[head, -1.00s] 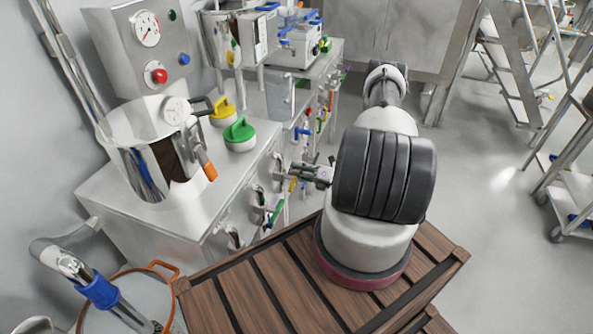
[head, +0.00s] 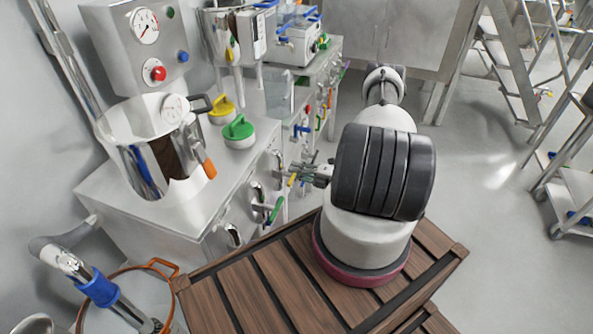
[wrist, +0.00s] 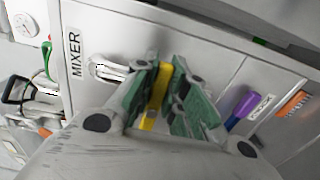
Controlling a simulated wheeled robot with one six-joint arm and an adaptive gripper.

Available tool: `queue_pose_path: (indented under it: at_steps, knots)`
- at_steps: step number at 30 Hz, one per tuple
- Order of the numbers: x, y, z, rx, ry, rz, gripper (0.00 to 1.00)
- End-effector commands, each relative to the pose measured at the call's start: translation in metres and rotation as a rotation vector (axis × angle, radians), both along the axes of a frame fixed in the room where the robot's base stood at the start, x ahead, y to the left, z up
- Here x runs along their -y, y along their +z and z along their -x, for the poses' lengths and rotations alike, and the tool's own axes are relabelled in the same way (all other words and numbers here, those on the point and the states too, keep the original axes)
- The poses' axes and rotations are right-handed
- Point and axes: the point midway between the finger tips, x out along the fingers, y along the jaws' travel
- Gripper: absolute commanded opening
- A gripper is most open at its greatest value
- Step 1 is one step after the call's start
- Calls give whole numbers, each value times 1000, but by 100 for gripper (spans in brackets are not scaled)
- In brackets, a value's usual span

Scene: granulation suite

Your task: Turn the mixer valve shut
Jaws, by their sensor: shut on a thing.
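A yellow lever handle (wrist: 154,98) stands between the green-padded fingers of my gripper (wrist: 163,84) in the wrist view. The fingers are shut on it, and they hide part of its sides. A MIXER label (wrist: 76,54) is on the same steel front, to the left of the handle. In the head view, my gripper (head: 304,172) is at the cabinet front, beyond the wooden platform, with the yellow handle (head: 292,180) at its tip. The valve body behind the handle is hidden.
A green lever (head: 274,210) is close on the left of my gripper. In the wrist view, a purple handle (wrist: 241,107) and an orange handle (wrist: 291,104) are to the right. A silver pull (wrist: 110,68) is near the label. Open floor (head: 480,235) lies right.

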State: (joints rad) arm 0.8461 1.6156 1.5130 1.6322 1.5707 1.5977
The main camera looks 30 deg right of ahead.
Motion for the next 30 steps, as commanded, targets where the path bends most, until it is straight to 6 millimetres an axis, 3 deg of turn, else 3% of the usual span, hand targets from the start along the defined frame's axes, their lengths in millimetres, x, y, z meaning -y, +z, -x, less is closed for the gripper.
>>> queue_pose_path:
  at_steps: [8, 9, 12, 23, 30]
  knots:
    - [1, -1, 0, -4, -3, 0, 0]
    - [1, -1, 0, -4, -3, 0, 19]
    - [1, -1, 0, -4, -3, 0, 36]
    - [3, -1, 3, -1, -3, 0, 36]
    - [28, -1, 34, -1, -7, 0, 36]
